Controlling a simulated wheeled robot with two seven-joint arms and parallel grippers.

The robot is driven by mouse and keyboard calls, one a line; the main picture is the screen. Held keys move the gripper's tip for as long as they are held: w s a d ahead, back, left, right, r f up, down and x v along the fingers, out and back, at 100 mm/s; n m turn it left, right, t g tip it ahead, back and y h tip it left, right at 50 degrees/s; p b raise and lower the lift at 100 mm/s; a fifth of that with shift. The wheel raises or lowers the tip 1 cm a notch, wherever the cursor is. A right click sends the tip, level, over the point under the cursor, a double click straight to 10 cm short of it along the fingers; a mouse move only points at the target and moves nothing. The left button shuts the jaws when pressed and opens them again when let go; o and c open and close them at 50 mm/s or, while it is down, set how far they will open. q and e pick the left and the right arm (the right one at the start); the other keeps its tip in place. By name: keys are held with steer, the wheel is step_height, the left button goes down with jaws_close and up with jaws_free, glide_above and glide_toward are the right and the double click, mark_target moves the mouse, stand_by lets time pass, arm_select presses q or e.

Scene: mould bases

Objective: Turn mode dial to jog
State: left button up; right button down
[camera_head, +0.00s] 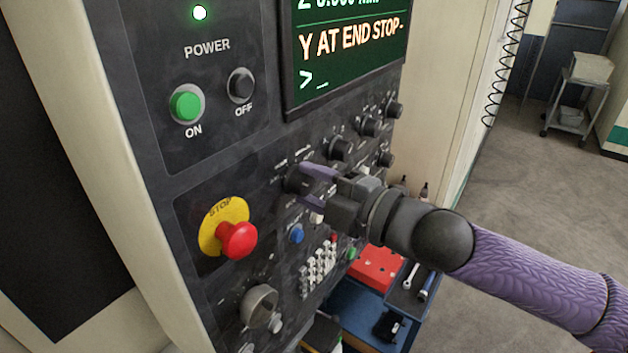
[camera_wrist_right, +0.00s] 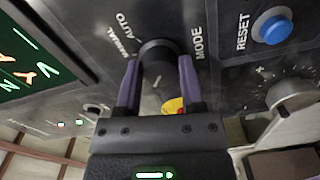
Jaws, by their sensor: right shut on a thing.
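The mode dial (camera_wrist_right: 158,56) is a dark round knob on the control panel, with the labels MANUAL, AUTO and MODE around it in the right wrist view. A JOG label cannot be made out there. My right gripper (camera_wrist_right: 160,92) is shut on the dial, one purple finger on each side. In the head view the right gripper (camera_head: 308,182) reaches in from the right, and its fingers cover much of the dial (camera_head: 293,180). The dial's exact pointer position is hard to read. My left gripper is not in view.
A red stop button (camera_head: 238,241) on a yellow plate stands out left of the dial. A blue RESET button (camera_head: 296,235) sits below it. The screen (camera_head: 345,45) above reads Y AT END STOP. Several black knobs sit right of the dial. A blue tool cart stands below.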

steer(key=shift+n+p, duration=0.3)
steer(key=shift+n, duration=0.8)
steer(key=shift+c, duration=1)
jaws_free()
steer(key=shift+s+d+f, duration=0.1)
steer(key=shift+s+d, duration=0.1)
steer(key=shift+d, duration=0.1)
steer(key=b+v, duration=0.2)
steer(key=v, duration=0.7)
